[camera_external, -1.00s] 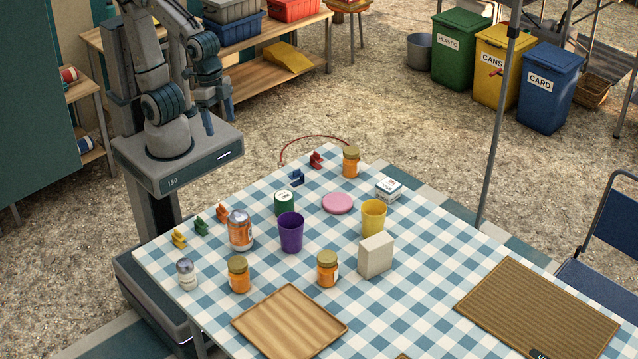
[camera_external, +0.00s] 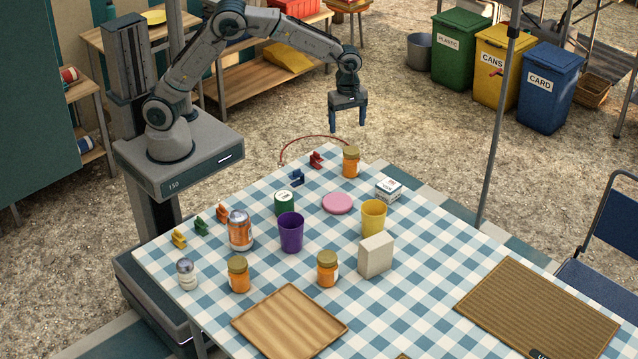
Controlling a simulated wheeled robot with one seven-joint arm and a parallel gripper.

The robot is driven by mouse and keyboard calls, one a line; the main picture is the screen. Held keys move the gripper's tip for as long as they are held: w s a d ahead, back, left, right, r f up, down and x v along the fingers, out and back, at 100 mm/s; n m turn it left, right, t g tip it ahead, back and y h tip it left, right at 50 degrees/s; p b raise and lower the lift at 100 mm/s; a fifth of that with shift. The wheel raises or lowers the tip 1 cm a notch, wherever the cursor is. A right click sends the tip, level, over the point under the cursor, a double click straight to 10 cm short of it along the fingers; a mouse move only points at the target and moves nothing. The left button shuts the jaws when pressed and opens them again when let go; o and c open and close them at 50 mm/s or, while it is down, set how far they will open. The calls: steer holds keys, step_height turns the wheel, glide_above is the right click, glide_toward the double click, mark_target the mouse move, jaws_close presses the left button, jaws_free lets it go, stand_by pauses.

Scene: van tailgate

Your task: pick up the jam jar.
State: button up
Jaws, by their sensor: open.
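Three orange jars with gold lids look like jam jars, and all stand upright on the checked tablecloth. One jar (camera_external: 351,162) is at the far corner of the table. A second jar (camera_external: 327,269) is near the middle front, beside the wooden tray. A third jar (camera_external: 239,274) is at the front left. My gripper (camera_external: 348,127) is open and empty, pointing down, with its fingers in view above the far corner jar. It appears closest to that jar, but the exact depth between them is hard to tell.
A wooden tray (camera_external: 290,322) and brown mat (camera_external: 540,310) lie in front.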

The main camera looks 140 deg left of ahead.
mark_target(351, 150)
steer(key=shift+n, duration=0.8)
steer(key=f, duration=0.3)
steer(key=a+f, duration=0.1)
steer(key=f, duration=0.2)
steer(key=a+f, duration=0.1)
steer(key=f, duration=0.2)
steer(key=shift+s+a+f, duration=0.2)
steer(key=shift+s+f, duration=0.05)
steer(key=shift+s, duration=0.05)
steer(key=shift+a+f+p, duration=0.2)
steer(key=shift+f+p, duration=0.5)
steer(key=shift+f, duration=2.2)
steer(key=c, duration=1.3)
